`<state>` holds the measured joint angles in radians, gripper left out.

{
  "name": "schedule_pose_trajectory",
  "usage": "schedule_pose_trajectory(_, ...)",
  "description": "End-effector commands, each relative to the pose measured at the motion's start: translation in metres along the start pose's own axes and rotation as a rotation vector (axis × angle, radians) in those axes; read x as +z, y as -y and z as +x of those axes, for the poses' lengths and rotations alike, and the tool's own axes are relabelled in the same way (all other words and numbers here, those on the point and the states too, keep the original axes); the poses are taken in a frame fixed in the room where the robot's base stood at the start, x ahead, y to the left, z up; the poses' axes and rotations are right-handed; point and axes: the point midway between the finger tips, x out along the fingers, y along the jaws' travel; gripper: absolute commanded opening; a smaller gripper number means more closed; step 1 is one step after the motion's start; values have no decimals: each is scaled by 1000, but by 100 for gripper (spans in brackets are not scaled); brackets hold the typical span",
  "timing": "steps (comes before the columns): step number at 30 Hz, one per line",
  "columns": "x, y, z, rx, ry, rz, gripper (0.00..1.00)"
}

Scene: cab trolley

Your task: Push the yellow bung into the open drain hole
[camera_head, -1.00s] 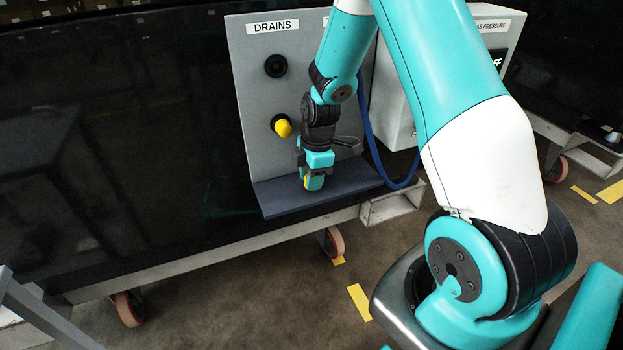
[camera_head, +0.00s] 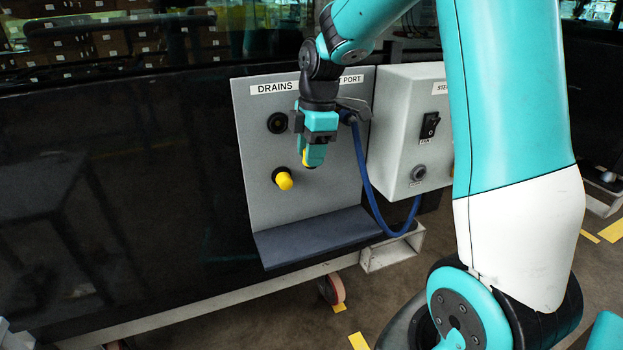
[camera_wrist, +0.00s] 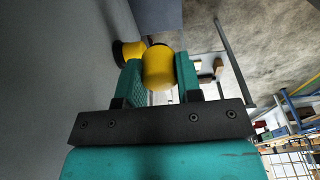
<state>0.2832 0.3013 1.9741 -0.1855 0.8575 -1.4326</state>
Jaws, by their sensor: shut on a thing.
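My gripper (camera_head: 314,158) is shut on a yellow bung (camera_wrist: 158,67), held between its two teal fingers. A sliver of this bung shows at the fingertips in the head view (camera_head: 304,157). The open drain hole (camera_head: 277,123), a dark hole with a black rim, is in the grey DRAINS panel (camera_head: 262,215), up and left of the fingertips. A second yellow bung (camera_head: 284,180) sits in the lower drain of the panel; the wrist view also shows it (camera_wrist: 130,52), beyond the fingers. The held bung is apart from the hole.
A dark ledge (camera_head: 320,235) juts from the panel's foot, its visible top bare. A blue hose (camera_head: 368,185) hangs from the port to the right of my gripper. A grey switch box (camera_head: 400,160) stands right of the panel.

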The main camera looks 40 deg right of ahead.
Motion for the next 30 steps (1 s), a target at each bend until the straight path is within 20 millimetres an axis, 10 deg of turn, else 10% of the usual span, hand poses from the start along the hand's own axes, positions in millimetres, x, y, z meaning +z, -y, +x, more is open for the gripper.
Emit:
schedule_pose_trajectory(12, -8, 0, -67, 1, 0, 1, 12)
schedule_pose_trajectory(30, -12, -1, -63, -1, -1, 35, 12)
